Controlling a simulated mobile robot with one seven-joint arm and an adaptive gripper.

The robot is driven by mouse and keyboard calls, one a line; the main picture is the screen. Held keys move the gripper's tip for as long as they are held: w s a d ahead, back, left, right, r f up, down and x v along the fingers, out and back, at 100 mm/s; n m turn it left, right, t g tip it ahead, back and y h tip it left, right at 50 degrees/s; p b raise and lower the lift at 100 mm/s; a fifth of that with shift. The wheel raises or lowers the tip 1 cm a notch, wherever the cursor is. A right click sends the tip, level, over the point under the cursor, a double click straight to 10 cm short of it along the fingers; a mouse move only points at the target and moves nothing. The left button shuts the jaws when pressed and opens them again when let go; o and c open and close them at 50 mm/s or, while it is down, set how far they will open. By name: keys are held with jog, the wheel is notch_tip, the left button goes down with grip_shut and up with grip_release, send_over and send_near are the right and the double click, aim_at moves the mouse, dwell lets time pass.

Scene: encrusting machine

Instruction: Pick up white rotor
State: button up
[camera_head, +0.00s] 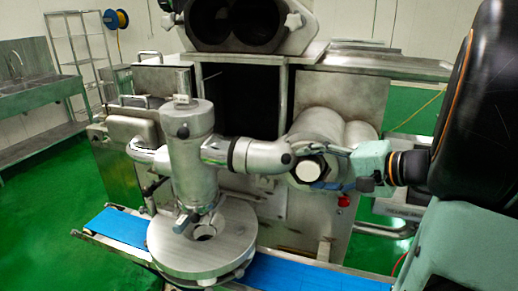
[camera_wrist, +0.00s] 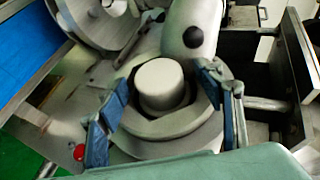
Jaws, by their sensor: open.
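The white rotor (camera_wrist: 160,82) is a short, pale cylinder with a round end face, set inside a grey metal ring on the machine. It also shows in the head view as a pale round face (camera_head: 307,169) with a dark rim, at the front end of a metal cylinder. My gripper (camera_head: 333,168) comes in from the right, in front of this end. In the wrist view my gripper (camera_wrist: 164,84) is open, with one blue finger to each side of the rotor. Gaps show between the fingers and the rotor. The depth of the fingers relative to it is unclear.
A metal pipe (camera_head: 255,156) joins the cylinder to an upright column (camera_head: 191,150) on the left. Below is a round metal disc (camera_head: 202,240) over a blue conveyor belt (camera_head: 312,277). A red button (camera_head: 343,201) is below my gripper. Green floor lies open at left.

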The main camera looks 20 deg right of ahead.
jog(key=shift+c, duration=0.5)
jog(key=c, duration=1.3)
jog(key=shift+c, duration=0.7)
jog(key=shift+r, duration=0.2)
